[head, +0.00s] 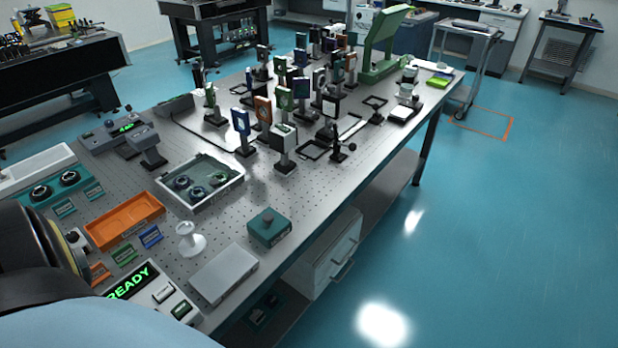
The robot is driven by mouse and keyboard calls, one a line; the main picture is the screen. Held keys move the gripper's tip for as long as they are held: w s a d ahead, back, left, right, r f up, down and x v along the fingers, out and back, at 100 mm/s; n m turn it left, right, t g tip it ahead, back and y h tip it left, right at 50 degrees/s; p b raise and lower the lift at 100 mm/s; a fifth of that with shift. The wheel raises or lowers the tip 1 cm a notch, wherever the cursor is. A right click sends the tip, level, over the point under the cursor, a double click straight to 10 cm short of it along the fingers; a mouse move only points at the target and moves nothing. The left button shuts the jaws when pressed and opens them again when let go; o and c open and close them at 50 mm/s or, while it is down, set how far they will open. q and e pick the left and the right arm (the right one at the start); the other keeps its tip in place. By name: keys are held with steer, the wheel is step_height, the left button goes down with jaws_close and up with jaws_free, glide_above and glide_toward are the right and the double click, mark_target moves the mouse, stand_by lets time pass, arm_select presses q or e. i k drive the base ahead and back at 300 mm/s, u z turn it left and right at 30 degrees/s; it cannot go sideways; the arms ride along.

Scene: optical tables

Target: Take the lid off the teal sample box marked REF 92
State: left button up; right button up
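A small teal box (269,228) with a round knob on its top stands on the perforated optical table, near the front right edge. The lid is on it. Its marking is too small to read, so I cannot tell if it says REF 92. Neither of my grippers shows in the head view. A dark rounded link of mine fills the lower left edge, and a pale blue part of mine covers the bottom left corner.
A grey flat case (223,273) and a white spool-shaped stand (190,240) are left of the teal box. An orange tray (125,220) and a grey tray with round parts (200,183) lie farther left. Several optics mounts (285,137) crowd the table behind.

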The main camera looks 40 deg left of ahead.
mark_target(269, 222)
steer(key=i, duration=1.35)
steer(key=u, duration=4.15)
